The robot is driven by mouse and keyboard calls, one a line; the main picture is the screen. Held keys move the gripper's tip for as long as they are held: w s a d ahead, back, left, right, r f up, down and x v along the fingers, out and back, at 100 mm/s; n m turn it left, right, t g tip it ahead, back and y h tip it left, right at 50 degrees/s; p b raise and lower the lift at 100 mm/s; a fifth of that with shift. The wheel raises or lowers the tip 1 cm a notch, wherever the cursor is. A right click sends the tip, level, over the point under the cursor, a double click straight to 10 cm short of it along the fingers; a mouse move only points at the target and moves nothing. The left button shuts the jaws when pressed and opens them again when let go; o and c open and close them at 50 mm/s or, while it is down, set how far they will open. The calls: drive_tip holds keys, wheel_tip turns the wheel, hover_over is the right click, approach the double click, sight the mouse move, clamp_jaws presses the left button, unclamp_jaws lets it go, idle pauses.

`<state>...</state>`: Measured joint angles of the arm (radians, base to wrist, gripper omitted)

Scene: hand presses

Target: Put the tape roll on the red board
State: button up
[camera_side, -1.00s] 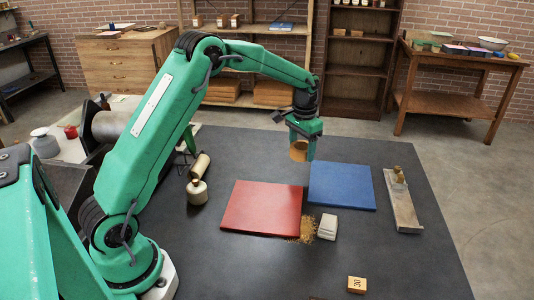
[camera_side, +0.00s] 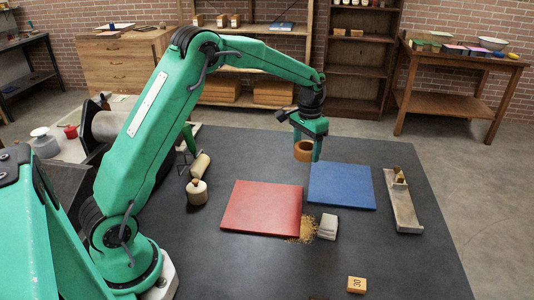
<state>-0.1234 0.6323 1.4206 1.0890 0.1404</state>
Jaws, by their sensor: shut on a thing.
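The tape roll (camera_side: 303,152) is a brown ring. My gripper (camera_side: 307,150) is shut on it and holds it in the air, in the picture just above the gap between the two boards. The red board (camera_side: 262,205) lies flat on the dark table, below and left of the gripper, and its top is bare. The blue board (camera_side: 343,187) lies to the right of the red one, also bare.
A grey block (camera_side: 328,227) stands by the red board's right corner, beside spilled grains (camera_side: 307,230). A wooden block (camera_side: 356,285) marked 30 lies at the front. A tray (camera_side: 403,204) is at the right. A round container (camera_side: 197,192) stands left of the red board.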

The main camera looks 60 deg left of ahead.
drive_tip(key=s+d, duration=0.6)
drive_tip(key=s, duration=0.4)
drive_tip(key=s+d+r, duration=0.1)
drive_tip(key=s+d, duration=0.5)
drive_tip(key=s, duration=0.4)
drive_tip(key=shift+s+r, duration=0.15)
hover_over(265, 205)
wheel_tip(265, 205, down, 7)
drive_tip(key=shift+s, duration=0.1)
drive_tip(key=shift+f, duration=2)
drive_tip(key=shift+f, duration=0.15)
drive_tip(key=o, duration=1)
